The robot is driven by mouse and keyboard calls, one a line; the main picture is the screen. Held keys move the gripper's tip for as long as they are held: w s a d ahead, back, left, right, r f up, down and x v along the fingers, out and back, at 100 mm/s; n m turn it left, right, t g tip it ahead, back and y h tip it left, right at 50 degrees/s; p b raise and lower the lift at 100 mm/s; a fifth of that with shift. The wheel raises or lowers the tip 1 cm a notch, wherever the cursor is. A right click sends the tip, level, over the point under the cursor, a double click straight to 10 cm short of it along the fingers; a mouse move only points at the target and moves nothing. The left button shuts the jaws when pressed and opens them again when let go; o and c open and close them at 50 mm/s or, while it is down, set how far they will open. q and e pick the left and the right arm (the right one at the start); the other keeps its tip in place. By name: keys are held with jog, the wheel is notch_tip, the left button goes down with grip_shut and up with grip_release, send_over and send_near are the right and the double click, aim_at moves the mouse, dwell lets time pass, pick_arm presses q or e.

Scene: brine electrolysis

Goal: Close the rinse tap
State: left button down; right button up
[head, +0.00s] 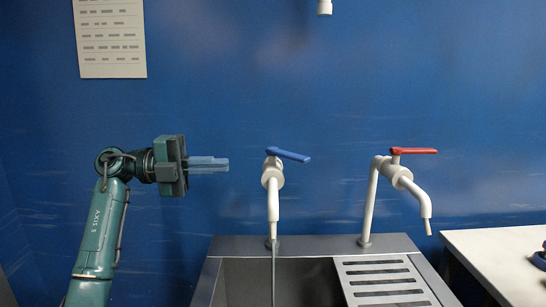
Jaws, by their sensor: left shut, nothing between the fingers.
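A white tap with a blue lever (290,154) stands at the back of the sink, left of centre. Its lever points right and slightly toward me. A thin stream of water (273,270) runs from its spout into the basin. A second white tap with a red lever (414,151) stands to the right; no water shows at its spout. No label shows which one is the rinse tap. My left gripper (226,164) is shut and empty, pointing right, left of the blue-lever tap and apart from it in the picture. My right gripper is out of view.
The grey steel sink (235,246) has a slotted drainboard (378,267) on its right. A white counter (490,262) with a dark blue object (541,258) is at far right. A paper sheet (110,40) hangs on the blue wall. A white nozzle (324,8) shows at the top.

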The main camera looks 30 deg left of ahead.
pick_arm(q)
jog(key=p, duration=0.2)
send_near(294, 159)
jog(key=d, duration=0.4)
jog(key=shift+w+d, duration=0.2)
jog(key=shift+w, duration=0.25)
jog(key=shift+w+d, duration=0.2)
jog(key=shift+w, duration=0.25)
jog(key=shift+w+d+p, duration=0.1)
jog(key=shift+w+p, duration=0.2)
jog(key=shift+w, duration=0.3)
jog(key=shift+w+f, duration=0.1)
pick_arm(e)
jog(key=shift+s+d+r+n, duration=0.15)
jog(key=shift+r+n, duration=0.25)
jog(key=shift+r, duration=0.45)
pick_arm(q)
jog(key=shift+d+n+t, duration=0.15)
jog(key=shift+n+t, duration=0.15)
jog(key=shift+t, duration=0.1)
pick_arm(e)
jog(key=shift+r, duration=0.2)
